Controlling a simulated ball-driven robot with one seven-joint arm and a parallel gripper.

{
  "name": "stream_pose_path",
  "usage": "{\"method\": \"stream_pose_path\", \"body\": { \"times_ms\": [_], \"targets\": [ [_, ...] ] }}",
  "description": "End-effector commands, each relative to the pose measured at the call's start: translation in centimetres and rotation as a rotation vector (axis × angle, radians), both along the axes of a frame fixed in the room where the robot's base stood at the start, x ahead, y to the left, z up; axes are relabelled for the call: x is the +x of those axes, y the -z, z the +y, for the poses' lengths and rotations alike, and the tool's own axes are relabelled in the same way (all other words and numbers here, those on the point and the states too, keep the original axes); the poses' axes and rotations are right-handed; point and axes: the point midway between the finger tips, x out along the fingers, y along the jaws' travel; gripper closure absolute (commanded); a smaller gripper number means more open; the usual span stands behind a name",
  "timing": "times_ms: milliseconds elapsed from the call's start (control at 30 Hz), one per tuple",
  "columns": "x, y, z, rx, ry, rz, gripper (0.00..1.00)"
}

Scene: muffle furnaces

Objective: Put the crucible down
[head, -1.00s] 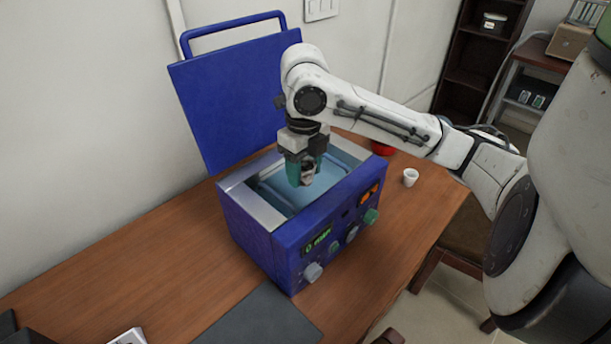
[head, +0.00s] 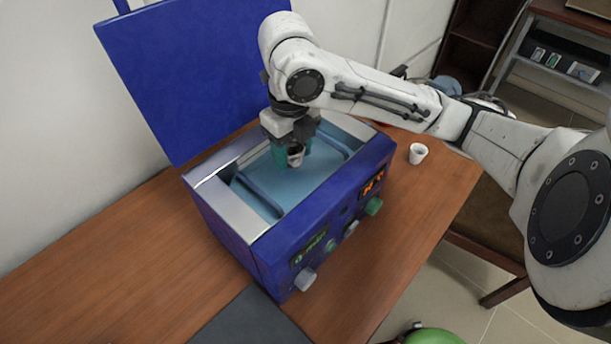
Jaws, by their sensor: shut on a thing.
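My gripper (head: 296,152) points down over the open top of the blue furnace (head: 240,237). It is shut on a small crucible (head: 295,156), which looks greyish with a dark inside. The crucible is over the pale blue chamber floor (head: 285,190); I cannot tell whether it touches the floor. The gripper's green fingers partly hide it. A second cup, white and small (head: 418,153), stands upright on the wooden table (head: 100,255) to the right of the furnace.
The furnace's raised blue lid (head: 185,75) stands behind the chamber. Knobs (head: 305,279) stick out of its front panel. A dark mat (head: 250,320) lies in front. The table's left part is clear. A shelf (head: 545,60) stands at the back right.

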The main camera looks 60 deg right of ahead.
Motion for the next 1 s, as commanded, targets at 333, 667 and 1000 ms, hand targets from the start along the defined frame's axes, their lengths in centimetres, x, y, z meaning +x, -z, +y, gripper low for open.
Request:
{"method": "stream_pose_path", "body": {
  "times_ms": [333,667,1000],
  "targets": [
    [0.0,4.7,0.0,0.003,0.002,0.001,0.77],
    [0.0,8.2,0.0,0.001,0.000,0.001,0.77],
    [0.0,8.5,-0.1,0.000,0.000,0.001,0.77]
  ]
}}
